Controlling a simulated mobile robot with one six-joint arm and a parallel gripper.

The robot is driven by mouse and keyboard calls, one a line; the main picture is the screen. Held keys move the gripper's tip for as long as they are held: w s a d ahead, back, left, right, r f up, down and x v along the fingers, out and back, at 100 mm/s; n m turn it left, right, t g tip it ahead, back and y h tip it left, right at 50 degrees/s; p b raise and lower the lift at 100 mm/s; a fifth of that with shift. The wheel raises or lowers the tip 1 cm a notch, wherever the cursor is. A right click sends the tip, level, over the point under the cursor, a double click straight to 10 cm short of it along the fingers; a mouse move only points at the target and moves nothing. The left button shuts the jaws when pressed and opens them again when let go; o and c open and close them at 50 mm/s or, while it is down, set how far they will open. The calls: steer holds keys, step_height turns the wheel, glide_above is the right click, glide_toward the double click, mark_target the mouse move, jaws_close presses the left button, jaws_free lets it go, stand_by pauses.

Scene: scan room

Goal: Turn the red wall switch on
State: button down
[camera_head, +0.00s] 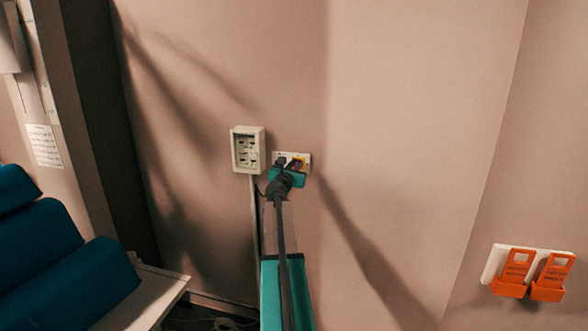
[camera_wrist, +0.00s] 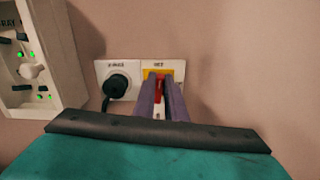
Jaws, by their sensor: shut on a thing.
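The red switch (camera_wrist: 159,88) sits on a yellow backing (camera_wrist: 150,74) on the right part of a white wall plate (camera_wrist: 134,68). In the wrist view the two fingers of my gripper (camera_wrist: 161,86) reach up to the plate, one on each side of the red switch, and are shut on it. The fingers hide part of the switch, and I cannot tell its position. In the head view my gripper (camera_head: 291,167) is at the wall plate (camera_head: 307,157), and the red switch is mostly hidden behind it.
A dark round plug or knob (camera_wrist: 117,86) sits on the plate, left of the fingers. A white box (camera_head: 235,150) with green lights is on the wall to the left. A blue padded seat (camera_head: 40,240) stands at lower left. Two orange holders (camera_head: 515,270) hang on the right wall.

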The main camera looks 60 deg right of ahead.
steer(key=m+b, duration=0.5)
steer(key=s+f+m+b, duration=0.1)
steer(key=m+b, duration=0.4)
steer(key=b, duration=0.1)
steer(key=m+b, duration=0.5)
steer(key=shift+s+d+f+m+b, duration=0.35)
steer(key=shift+d+m, duration=0.05)
steer(key=shift+m+b, duration=0.35)
steer(key=shift+m, duration=0.05)
steer(key=shift+r, duration=0.1)
steer(key=c, duration=1.8)
jaws_free()
steer(key=shift+a, duration=0.15)
